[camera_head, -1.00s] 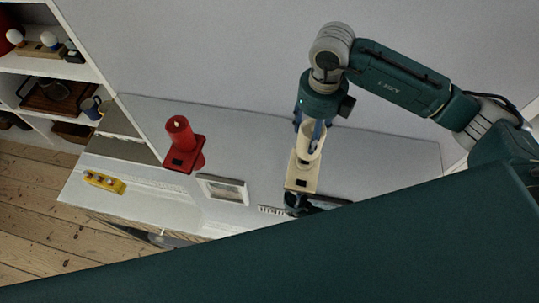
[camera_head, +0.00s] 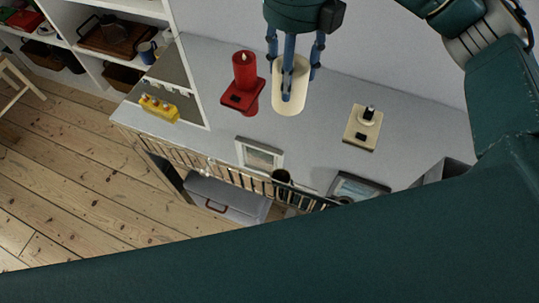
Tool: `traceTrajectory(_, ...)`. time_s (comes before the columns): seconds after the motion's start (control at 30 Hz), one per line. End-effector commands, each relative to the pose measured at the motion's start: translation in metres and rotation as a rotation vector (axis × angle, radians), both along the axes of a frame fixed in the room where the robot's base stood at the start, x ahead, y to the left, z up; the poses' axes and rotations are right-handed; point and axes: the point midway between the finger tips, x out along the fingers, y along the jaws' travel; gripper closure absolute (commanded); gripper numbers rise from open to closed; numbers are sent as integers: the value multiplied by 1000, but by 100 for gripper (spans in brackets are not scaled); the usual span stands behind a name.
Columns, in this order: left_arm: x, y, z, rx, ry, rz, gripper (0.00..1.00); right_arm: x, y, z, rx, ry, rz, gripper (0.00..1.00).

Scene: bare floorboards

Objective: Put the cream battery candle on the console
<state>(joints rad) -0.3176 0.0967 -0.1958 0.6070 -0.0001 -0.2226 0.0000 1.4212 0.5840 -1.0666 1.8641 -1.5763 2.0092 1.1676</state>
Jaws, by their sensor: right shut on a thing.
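The cream battery candle (camera_head: 290,95), a smooth pale cylinder, is upright in my right gripper (camera_head: 291,82). The gripper's blue fingers are shut on it from above. It is over the white console (camera_head: 325,125), between the red candle and a cream square base (camera_head: 361,133). I cannot tell whether its bottom touches the console top. The cream base carries a small round piece with a dark tip and stands apart to the right of the candle. My left gripper is not in view.
A red candle (camera_head: 244,70) stands on a red base close to the left of the gripper. A yellow object (camera_head: 159,108) and a framed picture (camera_head: 259,156) are on the console. A grey box (camera_head: 225,199) is below its front edge. Shelves stand at upper left.

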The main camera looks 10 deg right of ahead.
Motion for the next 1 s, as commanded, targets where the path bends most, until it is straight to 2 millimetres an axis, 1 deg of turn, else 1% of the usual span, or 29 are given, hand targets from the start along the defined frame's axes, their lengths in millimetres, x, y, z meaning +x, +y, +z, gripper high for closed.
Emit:
traceTrajectory(0.03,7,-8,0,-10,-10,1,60,-2,0,-7,0,5,1,78)
traceTrajectory(0.13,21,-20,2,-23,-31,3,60,-3,1,-28,0,10,1,78)
traceTrajectory(0.2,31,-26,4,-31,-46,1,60,-3,1,-47,1,12,2,78)
traceTrajectory(0.27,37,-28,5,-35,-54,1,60,-4,1,-64,2,11,1,78)
traceTrajectory(0.3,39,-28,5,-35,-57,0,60,-3,1,-75,2,12,2,78)
traceTrajectory(0.4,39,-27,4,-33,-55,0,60,-3,1,-102,3,11,2,78)
traceTrajectory(0.5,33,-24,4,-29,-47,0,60,-3,1,-125,2,8,0,78)
traceTrajectory(0.6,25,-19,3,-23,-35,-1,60,-2,0,-141,1,5,0,78)
traceTrajectory(0.73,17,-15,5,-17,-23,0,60,0,0,-151,0,2,0,78)
traceTrajectory(0.87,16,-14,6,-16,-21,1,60,-1,0,-161,0,4,1,78)
traceTrajectory(1.0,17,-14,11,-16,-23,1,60,-2,0,-181,0,5,-1,78)
